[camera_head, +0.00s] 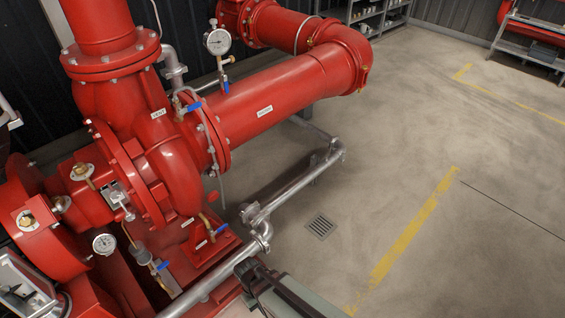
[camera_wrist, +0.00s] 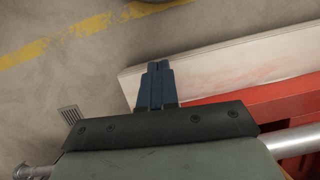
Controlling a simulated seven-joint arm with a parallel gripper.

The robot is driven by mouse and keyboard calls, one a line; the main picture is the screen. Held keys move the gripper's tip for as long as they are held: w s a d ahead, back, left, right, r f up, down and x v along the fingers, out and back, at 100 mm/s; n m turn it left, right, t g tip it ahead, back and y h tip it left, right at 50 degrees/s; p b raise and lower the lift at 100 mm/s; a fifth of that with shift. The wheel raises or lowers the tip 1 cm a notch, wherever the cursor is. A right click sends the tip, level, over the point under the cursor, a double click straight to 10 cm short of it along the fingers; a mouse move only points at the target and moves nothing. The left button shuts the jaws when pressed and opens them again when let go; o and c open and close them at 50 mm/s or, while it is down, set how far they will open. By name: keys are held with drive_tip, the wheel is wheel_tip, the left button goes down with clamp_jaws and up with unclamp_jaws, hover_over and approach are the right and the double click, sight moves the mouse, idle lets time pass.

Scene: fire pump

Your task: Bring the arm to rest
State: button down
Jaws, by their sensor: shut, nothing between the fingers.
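My gripper (camera_wrist: 158,68) shows in the wrist view with its two dark blue fingers pressed together and nothing between them. The fingers point up in that picture, over the pale plinth edge (camera_wrist: 225,70) beside the red pump base (camera_wrist: 220,108); I cannot tell how far above it they are. In the head view, part of my arm's end shows at the bottom centre, just right of the silver drain pipe. The fingertips are hard to make out there.
The red pump (camera_head: 175,165) with its gauge (camera_head: 217,41) and blue-handled valves fills the left. The silver pipe (camera_head: 290,190) runs along its front. A floor drain (camera_head: 320,227) and yellow line (camera_head: 415,230) lie on open concrete at right. Shelves (camera_head: 375,12) stand behind.

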drive_tip(key=s+d+f+m+g+y, duration=0.1)
drive_tip(key=s+d+f+m+g, duration=0.1)
drive_tip(key=d, duration=1)
drive_tip(key=s+d+f+m+g+y, duration=0.1)
drive_tip(key=s+d+f+m, duration=0.3)
drive_tip(key=d, duration=0.8)
drive_tip(key=shift+s+m+g, duration=0.5)
drive_tip(key=shift+s+m, duration=0.5)
drive_tip(key=shift+s, duration=0.45)
drive_tip(key=c, duration=1.8)
unclamp_jaws()
